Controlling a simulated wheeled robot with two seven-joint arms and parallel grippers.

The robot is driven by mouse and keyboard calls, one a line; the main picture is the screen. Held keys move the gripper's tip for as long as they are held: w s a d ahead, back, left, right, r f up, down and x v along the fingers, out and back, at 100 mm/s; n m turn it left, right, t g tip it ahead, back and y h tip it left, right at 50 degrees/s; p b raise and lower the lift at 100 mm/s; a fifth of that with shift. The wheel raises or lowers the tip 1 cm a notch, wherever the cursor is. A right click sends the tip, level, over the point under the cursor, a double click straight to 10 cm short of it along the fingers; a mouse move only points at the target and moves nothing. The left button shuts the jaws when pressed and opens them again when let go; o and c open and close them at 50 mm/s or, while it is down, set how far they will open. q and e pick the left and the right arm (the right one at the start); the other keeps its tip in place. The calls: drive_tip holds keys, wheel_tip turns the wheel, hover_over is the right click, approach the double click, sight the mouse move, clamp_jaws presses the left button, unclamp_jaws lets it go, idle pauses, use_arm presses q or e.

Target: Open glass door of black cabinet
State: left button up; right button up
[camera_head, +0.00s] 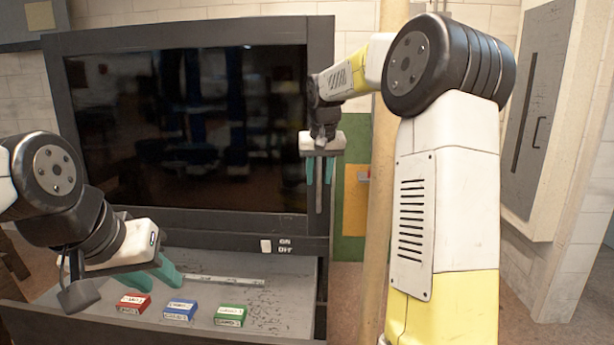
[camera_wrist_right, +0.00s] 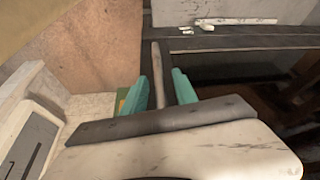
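The black cabinet (camera_head: 190,222) has a wide dark glass door (camera_head: 190,130) that looks closed. A vertical bar handle (camera_head: 319,200) stands at the door's right edge. My right gripper (camera_head: 320,180) points down at the handle with its teal fingers apart, one on each side of the bar. In the right wrist view, the handle (camera_wrist_right: 157,75) lies between the spread fingers of that gripper (camera_wrist_right: 160,88), with gaps visible on both sides. My left gripper (camera_head: 158,274) is at the lower left, above the grey shelf, with its fingers apart and nothing between them.
A grey shelf (camera_head: 280,295) below the door carries a red box (camera_head: 133,303), a blue box (camera_head: 179,310) and a green box (camera_head: 230,315). An on/off switch (camera_head: 266,246) sits under the door. A wooden post (camera_head: 375,225) stands right of the cabinet.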

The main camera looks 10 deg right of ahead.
clamp_jaws()
idle(1.4)
